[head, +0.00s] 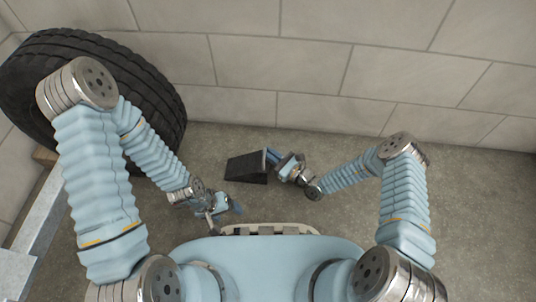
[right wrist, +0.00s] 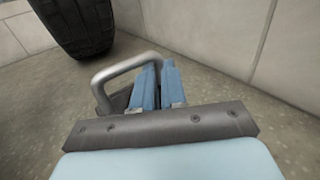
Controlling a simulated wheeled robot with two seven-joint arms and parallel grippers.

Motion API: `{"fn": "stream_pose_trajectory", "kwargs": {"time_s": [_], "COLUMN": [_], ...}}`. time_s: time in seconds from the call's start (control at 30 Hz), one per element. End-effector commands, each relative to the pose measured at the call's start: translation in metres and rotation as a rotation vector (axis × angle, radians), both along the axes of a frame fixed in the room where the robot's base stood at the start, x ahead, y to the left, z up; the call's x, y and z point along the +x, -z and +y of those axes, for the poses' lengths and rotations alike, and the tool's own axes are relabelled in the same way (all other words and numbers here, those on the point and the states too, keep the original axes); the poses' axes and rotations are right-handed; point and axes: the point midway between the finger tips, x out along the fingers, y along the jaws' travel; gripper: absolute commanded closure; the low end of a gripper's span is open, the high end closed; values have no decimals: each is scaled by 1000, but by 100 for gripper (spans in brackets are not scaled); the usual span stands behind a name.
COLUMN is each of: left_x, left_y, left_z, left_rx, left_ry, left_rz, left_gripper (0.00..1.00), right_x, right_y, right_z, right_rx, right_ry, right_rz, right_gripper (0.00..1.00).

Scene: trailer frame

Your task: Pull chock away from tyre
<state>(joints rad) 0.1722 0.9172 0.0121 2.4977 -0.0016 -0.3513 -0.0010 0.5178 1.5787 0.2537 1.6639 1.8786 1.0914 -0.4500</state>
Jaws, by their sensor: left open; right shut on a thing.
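The black wedge chock (head: 243,168) lies on the floor to the right of the tyre (head: 165,95), with bare floor showing between them. My right gripper (head: 272,156) is at the chock's right end. In the right wrist view its blue fingers (right wrist: 158,86) are shut on the chock's grey metal loop handle (right wrist: 112,73). The chock body is mostly hidden there behind the fingers and handle. The tyre also shows at the top left of that view (right wrist: 78,25). My left gripper (head: 234,209) is open and empty, low and to the left of the chock.
A pale block wall (head: 330,60) runs behind the tyre and chock. A grey metal frame rail (head: 38,215) and a bit of wood (head: 45,156) are at the left, near the tyre. The concrete floor (head: 480,200) to the right is clear.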

Motion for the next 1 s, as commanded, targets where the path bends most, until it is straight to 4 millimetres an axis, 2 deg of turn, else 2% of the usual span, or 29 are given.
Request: {"fn": "stream_pose_trajectory", "kwargs": {"time_s": [0.37, 0.4, 0.57, 0.87, 1.0], "left_x": [0, 0, 0, 0, 0], "left_y": [0, 0, 0, 0, -3], "left_z": [0, 0, 0, 0, 0], "left_rx": [0, 0, 0, 0, 0], "left_ry": [0, 0, 0, 0, 0], "left_rz": [0, 0, 0, 0, 0], "left_gripper": [28, 28, 28, 28, 28], "right_x": [1, 1, 0, 0, -8], "right_y": [0, 0, 0, 0, -1], "right_z": [-2, -2, -2, -2, -11], "right_rx": [0, 0, 0, 0, 0], "right_ry": [0, 0, -1, -1, 0], "right_rz": [0, 0, 0, 0, 1], "right_gripper": [100, 84, 60, 59, 59]}}
